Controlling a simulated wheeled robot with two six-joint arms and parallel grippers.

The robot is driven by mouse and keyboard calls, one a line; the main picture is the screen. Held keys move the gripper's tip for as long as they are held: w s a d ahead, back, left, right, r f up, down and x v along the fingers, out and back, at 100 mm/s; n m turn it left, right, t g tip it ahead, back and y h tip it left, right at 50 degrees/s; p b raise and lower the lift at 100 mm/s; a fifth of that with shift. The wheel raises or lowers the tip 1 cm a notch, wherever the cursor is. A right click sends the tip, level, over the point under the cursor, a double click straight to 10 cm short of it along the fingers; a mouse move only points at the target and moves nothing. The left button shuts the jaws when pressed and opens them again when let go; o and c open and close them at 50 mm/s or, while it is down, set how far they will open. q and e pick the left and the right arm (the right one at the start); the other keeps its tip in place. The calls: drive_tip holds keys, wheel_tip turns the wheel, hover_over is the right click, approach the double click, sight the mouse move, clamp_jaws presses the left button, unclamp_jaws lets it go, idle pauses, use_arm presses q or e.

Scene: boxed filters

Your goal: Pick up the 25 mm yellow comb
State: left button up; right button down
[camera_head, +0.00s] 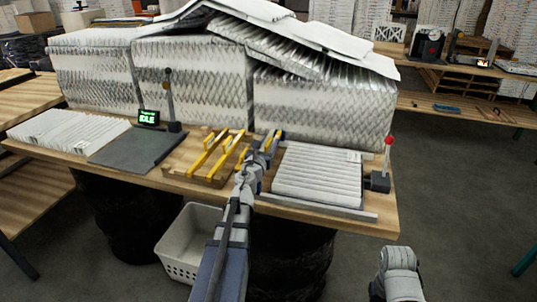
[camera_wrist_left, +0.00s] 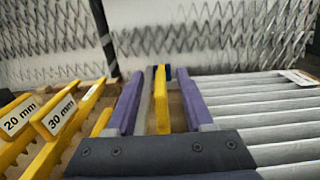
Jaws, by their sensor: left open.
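My left gripper (camera_head: 267,146) is open above the right end of the wooden comb tray (camera_head: 205,181). In the left wrist view, its two purple fingers (camera_wrist_left: 160,103) stand on either side of a yellow comb (camera_wrist_left: 162,98), with a gap visible to its left. No label shows on this comb, so I cannot tell if it is the 25 mm one. To its left are yellow combs labelled 20 mm (camera_wrist_left: 19,117) and 30 mm (camera_wrist_left: 60,115). In the head view, yellow combs (camera_head: 207,155) lie left of my gripper. My right gripper is out of view; only part of that arm shows.
A pleated white filter (camera_head: 318,176) lies right of the tray, beside a red-knobbed lever (camera_head: 388,143). A dark grey plate (camera_head: 135,148) and a small green display (camera_head: 148,117) are to the left. Stacked filters (camera_head: 195,85) wall off the back. A white basket (camera_head: 185,245) stands below.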

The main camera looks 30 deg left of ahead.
use_arm(q)
drive_tip(key=x, duration=0.4)
drive_tip(key=shift+w+a, duration=0.1)
drive_tip(key=shift+w, duration=0.05)
clamp_jaws()
idle(1.2)
